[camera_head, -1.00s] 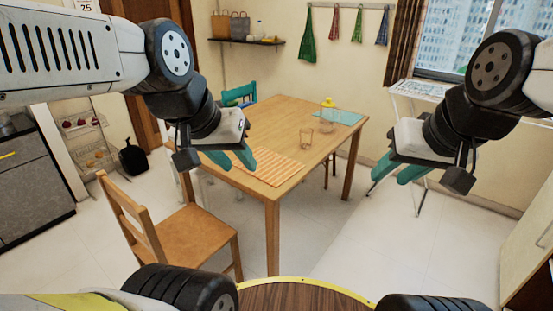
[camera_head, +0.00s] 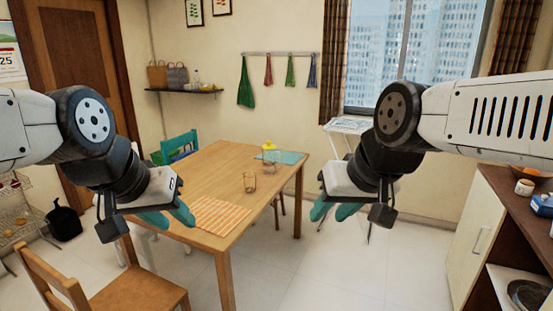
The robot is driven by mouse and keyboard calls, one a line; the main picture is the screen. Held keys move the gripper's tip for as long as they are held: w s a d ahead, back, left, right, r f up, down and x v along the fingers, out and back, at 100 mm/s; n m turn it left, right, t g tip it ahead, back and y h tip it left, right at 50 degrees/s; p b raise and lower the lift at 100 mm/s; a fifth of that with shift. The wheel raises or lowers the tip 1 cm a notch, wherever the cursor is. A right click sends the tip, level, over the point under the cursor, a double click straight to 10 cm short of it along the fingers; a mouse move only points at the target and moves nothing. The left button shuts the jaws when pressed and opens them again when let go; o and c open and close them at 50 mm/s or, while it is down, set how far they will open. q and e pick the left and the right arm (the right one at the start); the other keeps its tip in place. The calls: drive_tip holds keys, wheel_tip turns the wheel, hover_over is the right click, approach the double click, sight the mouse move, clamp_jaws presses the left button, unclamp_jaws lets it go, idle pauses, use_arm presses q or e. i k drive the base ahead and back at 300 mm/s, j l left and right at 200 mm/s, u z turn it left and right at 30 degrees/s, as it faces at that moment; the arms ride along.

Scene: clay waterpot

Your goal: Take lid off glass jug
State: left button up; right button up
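The glass jug (camera_head: 271,158) stands upright on the wooden table, toward its far right part, small in the head view. Its yellow lid (camera_head: 268,147) sits on top of it. My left gripper (camera_head: 169,216) is in front of the table's left side, with its teal fingers apart and empty. My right gripper (camera_head: 334,212) is to the right of the table, also with its fingers apart and empty. Both grippers are well short of the jug and touch nothing.
A drinking glass (camera_head: 250,182) and an orange striped mat (camera_head: 219,215) are on the table (camera_head: 215,166) in front of the jug. A teal mat (camera_head: 293,157) lies behind it. A wooden chair (camera_head: 140,294) stands at the front left, and a cabinet (camera_head: 476,222) stands at right.

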sight(268, 146)
drive_tip(key=i+l+u, duration=0.2)
drive_tip(key=i+l, duration=0.2)
drive_tip(key=i, duration=0.15)
drive_tip(key=i+l+u, duration=0.2)
drive_tip(key=i+l, duration=0.25)
drive_tip(key=i+l+u, duration=0.2)
drive_tip(key=i+l, duration=0.3)
drive_tip(key=i+l+u, duration=0.25)
drive_tip(key=i+l, duration=0.2)
drive_tip(key=l, duration=0.25)
drive_tip(key=i+l, duration=0.3)
drive_tip(key=i+j+u, duration=0.05)
drive_tip(key=i, duration=0.05)
